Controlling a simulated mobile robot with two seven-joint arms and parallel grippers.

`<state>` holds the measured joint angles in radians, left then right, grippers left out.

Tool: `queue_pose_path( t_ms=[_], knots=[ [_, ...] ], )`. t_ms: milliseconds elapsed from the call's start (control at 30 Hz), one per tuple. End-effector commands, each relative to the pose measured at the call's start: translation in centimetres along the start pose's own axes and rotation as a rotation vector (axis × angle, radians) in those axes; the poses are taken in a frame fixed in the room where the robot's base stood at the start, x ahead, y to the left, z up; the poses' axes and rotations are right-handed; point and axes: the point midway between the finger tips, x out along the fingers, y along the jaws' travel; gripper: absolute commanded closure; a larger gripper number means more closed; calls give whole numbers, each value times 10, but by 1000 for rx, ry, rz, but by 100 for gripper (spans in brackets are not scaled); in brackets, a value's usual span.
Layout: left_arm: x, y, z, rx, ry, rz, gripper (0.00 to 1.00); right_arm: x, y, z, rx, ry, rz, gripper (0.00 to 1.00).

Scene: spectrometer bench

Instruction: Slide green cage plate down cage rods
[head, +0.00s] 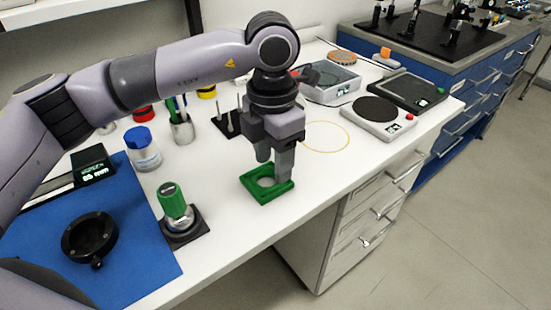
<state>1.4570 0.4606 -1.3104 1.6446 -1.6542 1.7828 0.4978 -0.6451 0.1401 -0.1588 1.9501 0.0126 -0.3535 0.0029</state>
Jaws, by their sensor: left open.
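The green cage plate (251,191), a square frame with a round central hole, lies flat on the white bench near its front edge. My left gripper (273,168) points down over the plate, open, with one finger at its back side and the other at its right side. I cannot tell whether the fingers touch it. The cage rods (240,108) stand upright on a small black base (221,125) behind and left of the gripper, partly hidden by my arm. My right gripper is not in view.
A green-capped part (173,201) on a black base stands left of the plate. A blue mat (130,240) with a black ring mount (90,238) lies further left. A blue-lidded jar (142,150) and pen cup (182,128) stand behind. A round-topped device (378,118) stands right.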

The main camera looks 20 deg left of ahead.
Motion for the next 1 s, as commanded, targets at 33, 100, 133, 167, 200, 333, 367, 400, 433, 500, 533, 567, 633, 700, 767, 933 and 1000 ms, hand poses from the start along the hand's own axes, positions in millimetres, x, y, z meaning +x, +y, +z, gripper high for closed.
queue_pose_path(
  t_ms=[33,100,133,167,200,333,367,400,433,500,533,567,633,700,767,933,1000],
  knots=[
    [0,1,0,-2,1,4,50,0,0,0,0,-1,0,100],
    [2,2,0,-3,2,7,50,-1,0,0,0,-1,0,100],
    [4,2,0,-3,3,8,50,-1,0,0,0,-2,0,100],
    [6,2,0,-3,4,7,50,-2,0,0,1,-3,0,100],
    [10,2,-1,-3,5,6,50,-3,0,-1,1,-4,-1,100],
    [24,1,0,-3,5,6,50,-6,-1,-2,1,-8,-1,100],
    [28,1,1,-3,5,5,50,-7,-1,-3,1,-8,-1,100],
    [33,1,2,-3,5,5,50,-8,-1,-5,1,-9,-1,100],
    [38,1,2,-3,6,5,50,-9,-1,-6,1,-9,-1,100],
    [49,0,4,-2,5,5,50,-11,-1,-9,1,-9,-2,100],
    [54,1,4,-3,4,5,50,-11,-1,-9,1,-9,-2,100],
    [59,0,4,-3,4,4,50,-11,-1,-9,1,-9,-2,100],
    [66,1,4,-2,3,6,50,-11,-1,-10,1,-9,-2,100],
    [70,1,4,-2,1,6,50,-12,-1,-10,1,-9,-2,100],
    [71,1,4,-2,1,6,50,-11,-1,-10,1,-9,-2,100],
    [71,1,4,-2,1,6,50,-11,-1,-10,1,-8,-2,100],
    [71,1,4,-2,1,6,73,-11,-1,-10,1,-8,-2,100]
  ],
)
